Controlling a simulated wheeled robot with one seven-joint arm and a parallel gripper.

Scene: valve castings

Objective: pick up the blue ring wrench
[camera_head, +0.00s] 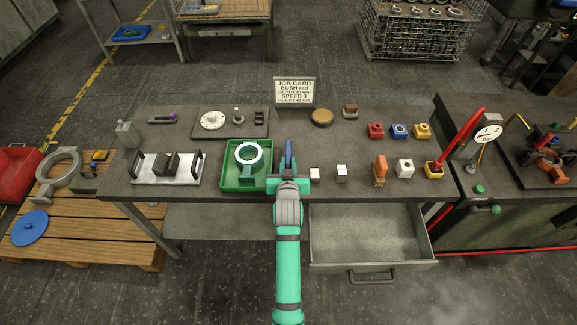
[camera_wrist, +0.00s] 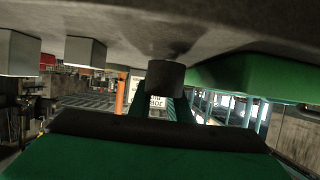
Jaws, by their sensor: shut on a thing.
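The blue ring wrench (camera_head: 288,152) shows as a narrow blue piece standing up from the far side of my gripper (camera_head: 289,178), between the green tray and the white-topped blocks. My gripper is low at the front of the bench and is shut on the wrench. The gripper hides the wrench's lower part, and I cannot make out its ring.
A green tray (camera_head: 232,184) holding a ringed part stands close on the left. Two white-topped blocks (camera_head: 314,174) (camera_head: 342,172) stand close on the right. An orange-topped piece (camera_head: 380,168) is farther right. An open drawer (camera_head: 368,235) juts out below the bench's front edge.

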